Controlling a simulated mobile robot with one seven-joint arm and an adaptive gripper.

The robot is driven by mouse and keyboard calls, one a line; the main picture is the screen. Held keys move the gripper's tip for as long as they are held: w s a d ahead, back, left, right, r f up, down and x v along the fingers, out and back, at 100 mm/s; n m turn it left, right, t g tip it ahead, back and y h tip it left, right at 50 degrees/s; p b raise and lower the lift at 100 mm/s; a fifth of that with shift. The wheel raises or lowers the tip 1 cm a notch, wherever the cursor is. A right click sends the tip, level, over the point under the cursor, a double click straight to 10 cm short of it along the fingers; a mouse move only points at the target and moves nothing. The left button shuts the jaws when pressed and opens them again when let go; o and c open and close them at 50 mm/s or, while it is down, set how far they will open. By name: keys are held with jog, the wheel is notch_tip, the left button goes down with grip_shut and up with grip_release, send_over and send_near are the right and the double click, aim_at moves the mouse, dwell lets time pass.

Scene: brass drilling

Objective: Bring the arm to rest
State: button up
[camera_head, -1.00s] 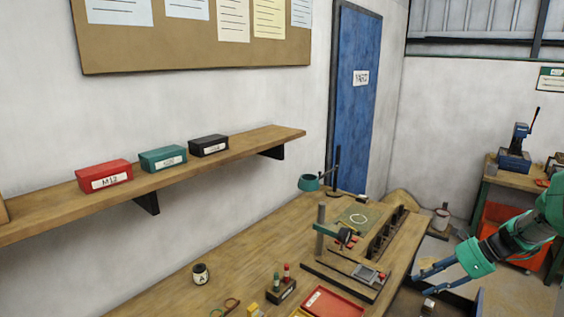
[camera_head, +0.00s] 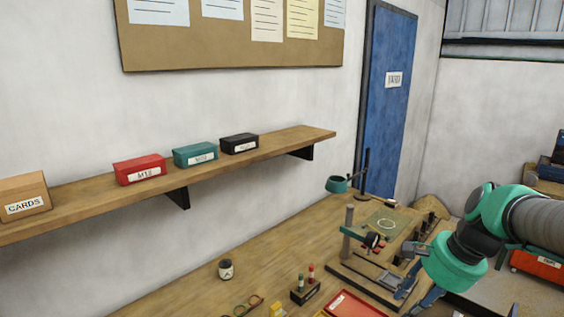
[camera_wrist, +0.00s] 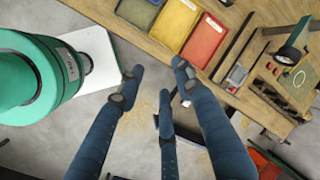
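My arm enters from the right in the head view. My gripper (camera_head: 424,303) hangs low by the right end of the workbench, partly cut off by the lower picture edge. In the wrist view my gripper (camera_wrist: 158,78) shows blue fingers spread apart with nothing between them. Grey floor lies behind the fingertips. The workbench (camera_head: 190,292) is beyond them, and its trays are near the top of the wrist view.
A red tray (camera_wrist: 203,40) and a yellow tray (camera_wrist: 176,22) lie near the bench edge. A green-armed fixture (camera_head: 358,236) stands on the bench. A shelf (camera_head: 90,207) holds red, green and black boxes and a cards box (camera_head: 24,198). A blue door (camera_head: 388,110) is behind.

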jog(key=s+a+r+n+t+h, duration=0.1)
jog(key=s+a+n, duration=0.2)
jog(key=s+n, duration=0.3)
jog(key=s+a+r+n+t+h, duration=0.1)
jog(key=s+a+n+t, duration=0.1)
jog(key=s+a+n, duration=0.2)
jog(key=s+n, duration=0.2)
jog(key=s, duration=0.2)
jog(key=shift+s+a+h, duration=0.2)
jog(key=shift+h, duration=0.2)
jog(key=shift+r, duration=0.15)
